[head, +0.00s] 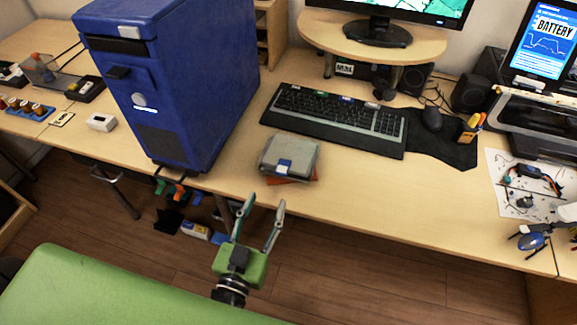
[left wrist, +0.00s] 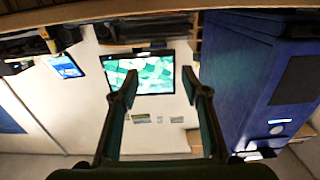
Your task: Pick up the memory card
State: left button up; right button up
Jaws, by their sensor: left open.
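I cannot tell for certain which thing is the memory card. A small blue item with a pale edge (head: 284,166) lies on a grey box (head: 298,154) near the table's front edge. It is too small to identify. My left gripper (head: 263,205) is open and empty, in front of the table edge and nearer to me than the grey box. In the left wrist view its two fingers (left wrist: 162,92) stand wide apart with nothing between them. No clear view of my right gripper shows.
A tall blue computer case (head: 180,85) stands left of the grey box. Behind the box lie a black keyboard (head: 335,117) with small coloured items on it and a mouse (head: 431,119). Bare table (head: 400,190) is free to the right. A green padded surface (head: 90,290) is at lower left.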

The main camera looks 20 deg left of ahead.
aim_at(280, 174)
pick_arm(q)
jog(key=shift+w+d+f+p, duration=0.1)
jog(key=shift+w+f, duration=0.15)
jog(key=shift+w, duration=1.45)
jog(key=shift+w+d+f+p, duration=0.15)
jog(key=shift+w+f, duration=0.1)
jog(key=shift+w, duration=1.45)
jog(key=shift+w+f+p, duration=0.1)
jog(key=shift+w+f, duration=0.15)
jog(key=shift+w, duration=1.45)
jog(key=c, duration=0.8)
